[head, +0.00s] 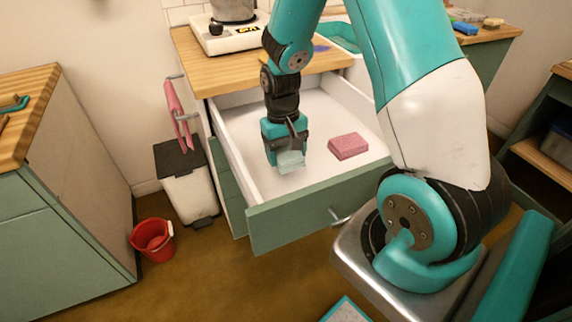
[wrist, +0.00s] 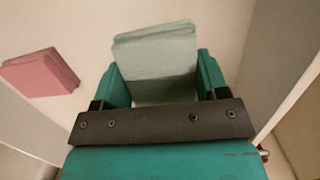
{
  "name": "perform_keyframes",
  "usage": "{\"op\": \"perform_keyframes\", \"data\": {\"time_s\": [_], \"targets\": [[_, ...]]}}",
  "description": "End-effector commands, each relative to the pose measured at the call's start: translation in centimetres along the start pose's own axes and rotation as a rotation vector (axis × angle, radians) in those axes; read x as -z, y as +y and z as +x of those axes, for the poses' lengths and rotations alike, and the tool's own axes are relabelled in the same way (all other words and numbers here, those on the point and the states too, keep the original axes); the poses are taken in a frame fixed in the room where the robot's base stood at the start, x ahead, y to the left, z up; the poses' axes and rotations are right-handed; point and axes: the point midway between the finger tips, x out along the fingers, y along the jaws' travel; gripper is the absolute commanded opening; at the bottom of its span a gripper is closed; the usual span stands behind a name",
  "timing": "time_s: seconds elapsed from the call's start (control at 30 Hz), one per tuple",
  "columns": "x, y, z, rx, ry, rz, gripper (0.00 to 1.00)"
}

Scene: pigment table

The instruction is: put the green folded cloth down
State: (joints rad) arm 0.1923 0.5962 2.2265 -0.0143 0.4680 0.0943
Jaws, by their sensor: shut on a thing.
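The green folded cloth (head: 290,161) is pale green and held in my gripper (head: 287,150) inside the open drawer (head: 330,110). In the wrist view the cloth (wrist: 155,50) sits between the two teal fingers of my gripper (wrist: 155,80), which are shut on it. The cloth is low over the white drawer floor, in the drawer's left half. I cannot tell whether it touches the floor. A pink folded cloth (head: 348,146) lies on the drawer floor to the right of it; it also shows at the left in the wrist view (wrist: 40,73).
The drawer's green front (head: 300,212) and side walls surround my gripper. Drawer floor is free around the pink cloth. A scale with a pot (head: 228,32) stands on the counter behind. A white bin (head: 185,180) and a red bucket (head: 152,239) stand to the left.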

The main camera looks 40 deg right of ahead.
Motion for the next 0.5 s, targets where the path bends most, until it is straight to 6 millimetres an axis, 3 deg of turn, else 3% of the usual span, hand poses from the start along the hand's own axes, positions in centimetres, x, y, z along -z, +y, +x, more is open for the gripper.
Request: {"op": "perform_keyframes", "data": {"time_s": [0.3, 0.5], "targets": [[0.5, 0.0, 3.8, 0.0, -0.003, 0.0, 0.37], [0.6, 0.0, 3.8, 0.0, 0.001, 0.0, 0.37]]}}
